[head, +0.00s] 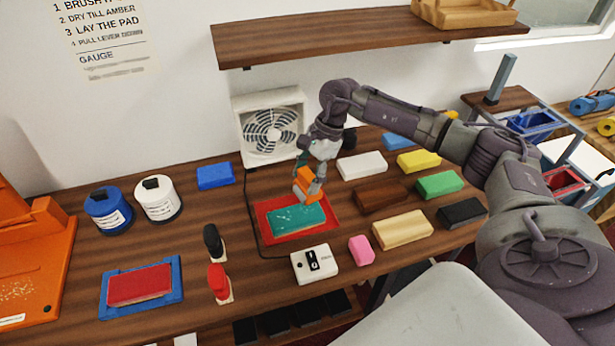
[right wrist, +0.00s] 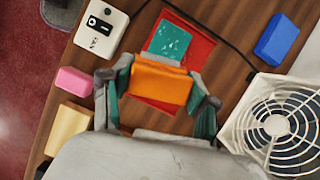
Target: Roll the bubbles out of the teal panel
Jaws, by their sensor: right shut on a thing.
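The teal panel (head: 296,221) lies flat on a red mat (head: 262,208) in the middle of the counter. Pale specks, like bubbles, dot its surface; they also show on the panel in the right wrist view (right wrist: 168,42). My right gripper (head: 309,186) is shut on an orange block-like tool (head: 303,179) over the panel's far part. In the right wrist view the orange tool (right wrist: 160,87) spans between the two fingers and hides part of the panel. I cannot tell whether the tool touches the panel. My left gripper is not in view.
A white switch box (head: 314,263) and a pink block (head: 361,250) stand in front of the mat. A fan (head: 272,131) stands behind it. Several coloured blocks lie to the right. Black and red stamp-like handles (head: 218,284) stand to the left.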

